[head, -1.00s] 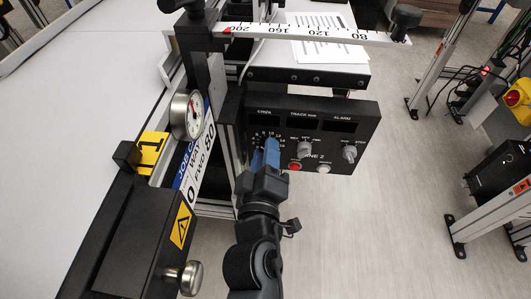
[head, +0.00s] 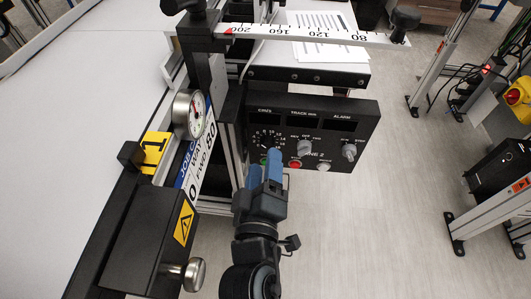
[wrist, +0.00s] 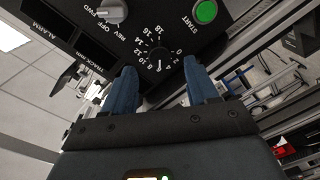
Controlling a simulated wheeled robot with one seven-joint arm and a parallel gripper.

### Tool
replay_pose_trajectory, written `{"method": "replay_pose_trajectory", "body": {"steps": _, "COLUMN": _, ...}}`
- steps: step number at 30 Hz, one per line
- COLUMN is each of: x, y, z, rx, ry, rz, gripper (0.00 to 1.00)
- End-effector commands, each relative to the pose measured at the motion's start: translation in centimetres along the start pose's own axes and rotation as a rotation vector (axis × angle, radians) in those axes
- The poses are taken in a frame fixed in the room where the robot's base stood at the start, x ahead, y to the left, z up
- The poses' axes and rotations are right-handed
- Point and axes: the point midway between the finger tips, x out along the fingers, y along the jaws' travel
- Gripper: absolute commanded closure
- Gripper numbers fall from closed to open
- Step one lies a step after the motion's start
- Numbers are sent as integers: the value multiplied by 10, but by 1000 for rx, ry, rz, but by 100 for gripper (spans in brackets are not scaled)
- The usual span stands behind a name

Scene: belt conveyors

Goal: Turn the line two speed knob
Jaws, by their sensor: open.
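The line two speed knob (wrist: 160,66) is a small black dial with a white pointer and a printed scale, on a black control panel (head: 345,112). It also shows in the head view (head: 265,141), at the panel's left under the CM/S display. My gripper (head: 264,160) has two blue fingers, apart and empty, just below and in front of the dial. In the wrist view the fingertips (wrist: 160,66) lie to either side of the dial, with no clear contact. The exact pointer reading is hard to make out.
A grey direction selector (head: 305,147) marked REV, OFF, FWD is close right of the dial. A red button (head: 295,164), a white button (head: 323,167) and another grey knob (head: 349,151) are on the panel. A green START button (wrist: 206,11) is beside the dial. A gauge (head: 188,115) stands left.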

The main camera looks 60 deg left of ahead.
Motion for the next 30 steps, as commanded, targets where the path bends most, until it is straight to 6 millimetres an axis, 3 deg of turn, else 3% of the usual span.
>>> {"method": "replay_pose_trajectory", "body": {"steps": 3, "x": -19, "y": 0, "z": 0, "rx": 2, "ry": -3, "rz": -1, "gripper": 42}}
{"method": "replay_pose_trajectory", "body": {"steps": 10, "x": -39, "y": 0, "z": 0, "rx": 2, "ry": -1, "rz": -1, "gripper": 42}}
{"method": "replay_pose_trajectory", "body": {"steps": 30, "x": -41, "y": 0, "z": 1, "rx": 3, "ry": -3, "rz": 0, "gripper": 42}}
